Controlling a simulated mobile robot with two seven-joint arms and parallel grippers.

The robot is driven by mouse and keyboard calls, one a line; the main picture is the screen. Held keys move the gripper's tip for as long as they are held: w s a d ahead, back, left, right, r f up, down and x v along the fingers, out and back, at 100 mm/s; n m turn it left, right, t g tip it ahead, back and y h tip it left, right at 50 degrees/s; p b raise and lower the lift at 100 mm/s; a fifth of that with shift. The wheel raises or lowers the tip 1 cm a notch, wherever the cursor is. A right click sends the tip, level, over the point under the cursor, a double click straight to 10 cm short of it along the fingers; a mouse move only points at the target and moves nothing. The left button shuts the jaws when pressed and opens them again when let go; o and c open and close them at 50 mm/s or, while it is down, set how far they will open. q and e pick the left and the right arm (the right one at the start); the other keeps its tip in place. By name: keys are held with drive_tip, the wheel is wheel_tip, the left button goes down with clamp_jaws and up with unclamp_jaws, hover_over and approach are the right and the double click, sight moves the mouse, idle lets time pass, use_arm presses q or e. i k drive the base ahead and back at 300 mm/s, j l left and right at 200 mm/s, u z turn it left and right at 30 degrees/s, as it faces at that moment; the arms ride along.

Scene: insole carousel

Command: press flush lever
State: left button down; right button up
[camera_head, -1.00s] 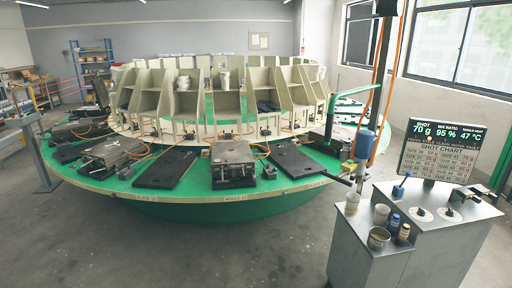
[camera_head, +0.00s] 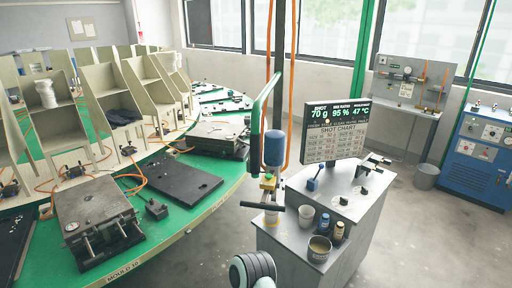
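The grey console (camera_head: 302,206) stands right of the carousel. On its top is a small blue lever or handle (camera_head: 313,183), and further right are black knobs (camera_head: 364,191) on pale round plates. I cannot tell for certain which of these is the flush lever. A blue mixing head (camera_head: 274,149) hangs by the console's left side, with a dark horizontal handle bar (camera_head: 262,207) below it. A rounded dark and pale part of my arm shows at the bottom centre. Neither gripper's fingers are in view.
Cups (camera_head: 306,216), a tin (camera_head: 319,249) and small bottles (camera_head: 337,231) stand on the console's lower front. A shot chart screen (camera_head: 336,131) rises behind. The green carousel (camera_head: 215,190) with moulds lies left. A blue cabinet (camera_head: 480,150) stands far right; floor before it is clear.

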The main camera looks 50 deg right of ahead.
sight(322, 165)
drive_tip(key=i, duration=1.5)
drive_tip(key=i+z, duration=0.1)
drive_tip(key=z, duration=4.25)
